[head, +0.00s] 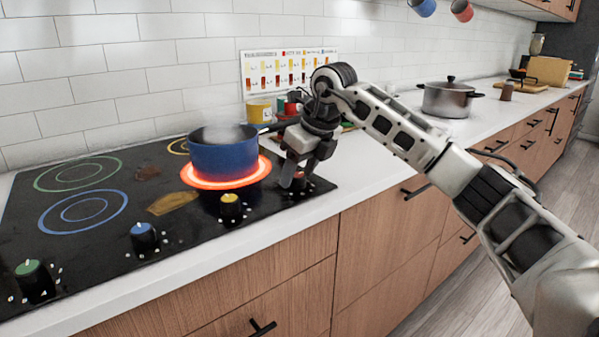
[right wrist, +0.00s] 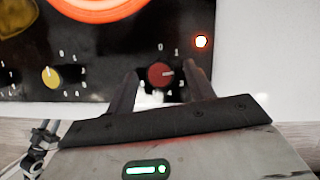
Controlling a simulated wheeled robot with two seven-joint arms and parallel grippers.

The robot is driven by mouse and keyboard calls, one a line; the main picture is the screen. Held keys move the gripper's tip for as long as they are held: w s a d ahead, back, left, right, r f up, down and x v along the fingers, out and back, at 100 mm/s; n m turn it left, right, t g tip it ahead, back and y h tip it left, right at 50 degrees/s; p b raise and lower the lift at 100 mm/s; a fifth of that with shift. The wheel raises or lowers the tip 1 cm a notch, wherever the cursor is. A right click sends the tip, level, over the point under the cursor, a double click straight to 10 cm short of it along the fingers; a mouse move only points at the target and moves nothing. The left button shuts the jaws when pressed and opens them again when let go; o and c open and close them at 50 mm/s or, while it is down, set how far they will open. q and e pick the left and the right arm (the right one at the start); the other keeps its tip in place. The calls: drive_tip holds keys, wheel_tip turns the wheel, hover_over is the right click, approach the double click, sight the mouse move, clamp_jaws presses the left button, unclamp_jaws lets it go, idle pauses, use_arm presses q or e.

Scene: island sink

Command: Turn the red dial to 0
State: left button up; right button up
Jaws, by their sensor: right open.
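The red dial (right wrist: 160,75) is at the front right corner of the black cooktop, seen from above in the right wrist view. Its white pointer line points to the right, away from the 0 mark at its top. My right gripper (right wrist: 160,71) is open, with one finger on each side of the dial; I cannot tell if they touch it. In the head view my right gripper (head: 294,174) reaches down over the dial and mostly hides it. The red-ringed burner (head: 262,172) glows under a steaming blue pot (head: 222,158). My left gripper is not in view.
Yellow (head: 231,208), blue (head: 143,237) and green (head: 33,280) dials line the cooktop's front. Cups (head: 259,110) stand behind my gripper. A steel pot (head: 448,99) stands on the counter at right.

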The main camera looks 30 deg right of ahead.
drive_tip(key=shift+f, duration=0.2)
drive_tip(key=shift+c, duration=0.3)
drive_tip(key=c, duration=0.9)
